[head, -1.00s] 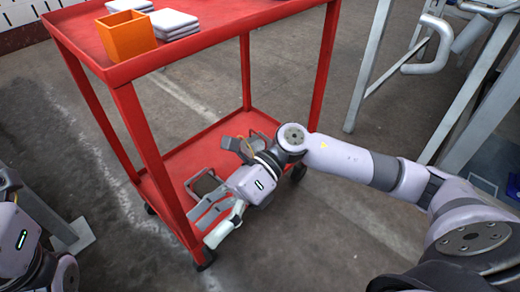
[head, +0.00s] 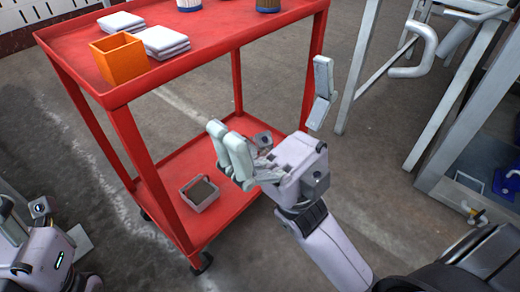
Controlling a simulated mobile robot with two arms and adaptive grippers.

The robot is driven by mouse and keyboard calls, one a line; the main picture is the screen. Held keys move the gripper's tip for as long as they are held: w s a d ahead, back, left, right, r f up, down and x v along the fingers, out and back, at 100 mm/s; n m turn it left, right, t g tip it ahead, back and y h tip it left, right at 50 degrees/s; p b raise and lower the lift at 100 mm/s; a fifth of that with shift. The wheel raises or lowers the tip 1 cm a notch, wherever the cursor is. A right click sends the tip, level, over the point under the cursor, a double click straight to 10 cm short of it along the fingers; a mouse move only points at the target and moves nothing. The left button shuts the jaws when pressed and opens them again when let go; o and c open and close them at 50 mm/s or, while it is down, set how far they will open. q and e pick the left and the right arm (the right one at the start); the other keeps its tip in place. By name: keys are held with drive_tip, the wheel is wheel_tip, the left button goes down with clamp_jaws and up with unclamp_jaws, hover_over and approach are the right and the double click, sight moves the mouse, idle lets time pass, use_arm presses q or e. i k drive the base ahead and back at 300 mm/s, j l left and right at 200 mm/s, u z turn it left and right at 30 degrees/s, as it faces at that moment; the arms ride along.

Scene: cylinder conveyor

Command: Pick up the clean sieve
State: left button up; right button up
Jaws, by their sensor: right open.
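A small grey square sieve (head: 201,197) with a brownish inner face and a raised handle-like frame rests on the lower shelf of the red cart, near its front left. I cannot tell from here how clean it is. My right gripper (head: 270,108) is open and empty, fingers spread wide, to the right of the sieve and higher in the picture, apart from it. Its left fingers overlap the view of the cart's lower shelf. My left gripper (head: 32,238) shows only partly at the left edge, and its jaws are unclear.
The red cart (head: 185,60) carries an orange box (head: 120,60), white flat stacks (head: 162,42) and two cylinders cut by the top edge. Its posts and upper shelf frame the lower shelf (head: 235,185). Grey metal frames (head: 465,90) stand at right. Floor between is clear.

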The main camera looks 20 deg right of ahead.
sight(255, 154)
drive_tip(key=z, duration=0.7)
drive_tip(key=i+j+u, duration=0.2)
drive_tip(key=u, duration=0.2)
drive_tip(key=i+j+u, duration=0.2)
drive_tip(key=u, duration=0.15)
drive_tip(key=j, duration=0.1)
